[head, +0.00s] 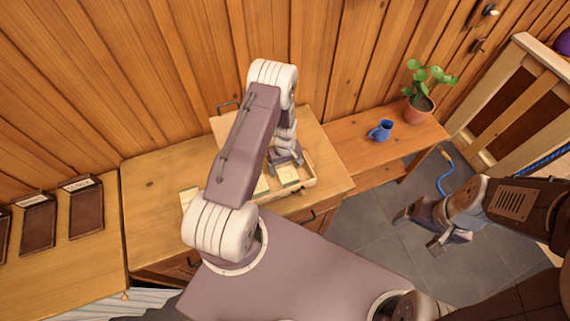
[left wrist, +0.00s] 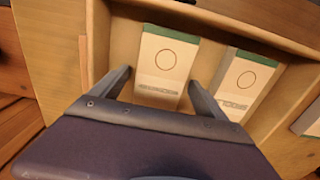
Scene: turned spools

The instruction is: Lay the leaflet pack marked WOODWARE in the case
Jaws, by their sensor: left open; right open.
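The case is a shallow open wooden tray (head: 298,196) on the desk, with a raised lid behind it, partly hidden by my left arm. My left gripper (head: 287,163) is over it, open. In the left wrist view its fingers (left wrist: 160,80) stand either side of a white-and-green leaflet pack (left wrist: 167,60) lying in the case (left wrist: 260,30). A second similar pack (left wrist: 243,82) lies to its right. Both bear a circle and a line of lettering too blurred to read, so I cannot tell which is WOODWARE. My right gripper (head: 425,230) is open and empty above the floor.
Another pale pack (head: 189,196) lies on the desk left of my arm. Dark brown labelled holders (head: 87,208) lie on the left table. Wooden wall behind.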

